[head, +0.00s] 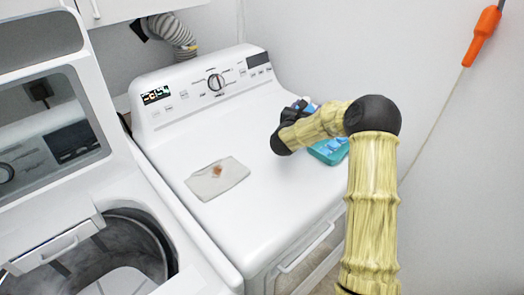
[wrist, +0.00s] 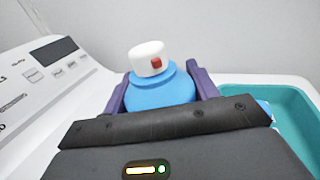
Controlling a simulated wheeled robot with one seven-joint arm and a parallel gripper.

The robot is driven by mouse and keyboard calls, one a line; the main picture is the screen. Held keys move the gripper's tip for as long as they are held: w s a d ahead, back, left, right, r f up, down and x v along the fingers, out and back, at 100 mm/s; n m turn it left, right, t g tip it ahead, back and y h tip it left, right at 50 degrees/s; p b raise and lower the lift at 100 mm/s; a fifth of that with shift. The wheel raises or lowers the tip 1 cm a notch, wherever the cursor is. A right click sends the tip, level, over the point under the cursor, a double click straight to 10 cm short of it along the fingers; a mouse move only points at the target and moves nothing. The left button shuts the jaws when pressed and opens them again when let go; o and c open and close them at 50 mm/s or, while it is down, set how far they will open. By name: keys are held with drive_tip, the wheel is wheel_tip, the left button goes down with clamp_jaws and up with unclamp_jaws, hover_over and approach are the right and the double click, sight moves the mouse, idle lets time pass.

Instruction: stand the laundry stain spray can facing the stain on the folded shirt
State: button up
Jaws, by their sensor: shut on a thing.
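The spray can shows in the wrist view as a blue body (wrist: 160,92) with a white cap (wrist: 149,58) and a small red nozzle. It is between the two purple fingers of my gripper (wrist: 160,95), which is shut on it. In the head view my gripper (head: 298,112) is at the back right of the dryer top, and my arm mostly hides the can. The folded shirt (head: 207,187), pale grey with a brown stain (head: 217,171), lies flat on the dryer top, to the left of and nearer than my gripper.
A teal tray (head: 330,152) with blue things in it sits by my gripper; its rim also shows in the wrist view (wrist: 285,90). The white dryer top (head: 250,215) is clear around the shirt. An open washer (head: 110,240) stands at the left. The control panel (head: 205,90) rises behind.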

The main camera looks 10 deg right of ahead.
drive_tip(key=shift+w+d+r+m+g+h, duration=0.1)
drive_tip(key=shift+w+m+g+h, duration=0.05)
drive_tip(key=shift+m+g+h, duration=0.95)
drive_tip(key=shift+s+a+r+m+g+h, duration=0.1)
drive_tip(key=shift+a+r+m+g+h, duration=0.05)
drive_tip(key=shift+m+g+h, duration=0.3)
drive_tip(key=shift+s+a+r+m+g+h, duration=0.15)
drive_tip(key=shift+m+g+h, duration=0.15)
drive_tip(key=shift+h, duration=0.25)
drive_tip(key=s+a+r+m+g+h, duration=0.2)
drive_tip(key=s+a+r+m+g, duration=0.1)
drive_tip(key=a, duration=0.4)
drive_tip(key=s+a+r+m+g+h, duration=0.1)
drive_tip(key=s+a+r+m+g, duration=0.2)
drive_tip(key=s+a+g, duration=0.1)
drive_tip(key=a+g, duration=0.1)
drive_tip(key=a, duration=0.1)
drive_tip(key=shift+a+h, duration=0.4)
drive_tip(key=shift+f+g, duration=0.1)
drive_tip(key=shift+g, duration=0.15)
wheel_tip(320, 180, down, 6)
drive_tip(key=p, duration=0.1)
drive_tip(key=shift+f, duration=0.1)
